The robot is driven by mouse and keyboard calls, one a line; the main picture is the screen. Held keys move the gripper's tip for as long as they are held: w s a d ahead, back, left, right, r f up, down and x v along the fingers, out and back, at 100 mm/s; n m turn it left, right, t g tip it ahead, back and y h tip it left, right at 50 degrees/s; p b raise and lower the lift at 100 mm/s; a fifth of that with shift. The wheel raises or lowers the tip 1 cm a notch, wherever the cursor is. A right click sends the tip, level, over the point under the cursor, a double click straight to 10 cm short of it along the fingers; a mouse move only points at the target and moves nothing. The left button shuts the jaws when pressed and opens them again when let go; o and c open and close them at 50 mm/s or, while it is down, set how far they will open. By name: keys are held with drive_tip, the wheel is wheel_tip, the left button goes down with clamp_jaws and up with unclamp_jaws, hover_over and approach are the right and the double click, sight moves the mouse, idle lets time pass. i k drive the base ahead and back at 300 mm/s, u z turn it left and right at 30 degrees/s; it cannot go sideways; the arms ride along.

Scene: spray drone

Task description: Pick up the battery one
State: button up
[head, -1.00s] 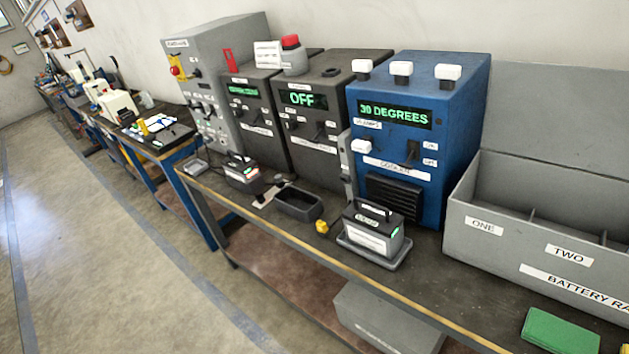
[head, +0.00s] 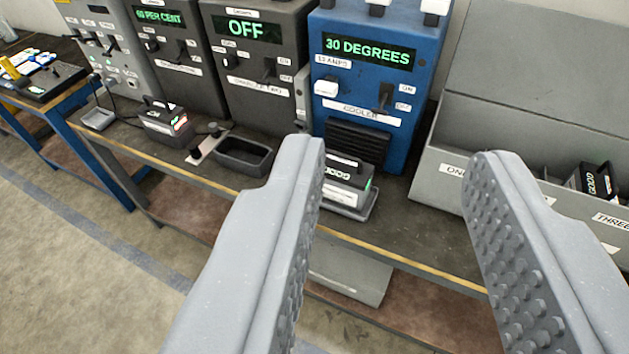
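A dark battery (head: 347,178) with a carry handle, a pale label and a green light sits on a grey tray in front of the blue cooler. My left finger covers part of it. A second battery (head: 166,122) with a red light stands farther left on the bench. A third battery (head: 592,182), marked GOOD, stands in the grey battery rack (head: 437,203) at the right. I cannot read which battery is number one. My gripper (head: 396,158) is open and empty, its fingers spread wide in front of the bench.
The blue cooler (head: 368,92) reads 30 DEGREES and a dark machine (head: 262,88) reads OFF. An empty dark tray (head: 244,155) lies left of the near battery. A grey box (head: 345,270) is under the bench (head: 420,262). The rack's label ONE is partly hidden by my right finger.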

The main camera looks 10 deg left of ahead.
sight(347, 183)
drive_tip(key=u, duration=0.1)
drive_tip(key=i, duration=1)
drive_tip(key=z, duration=0.05)
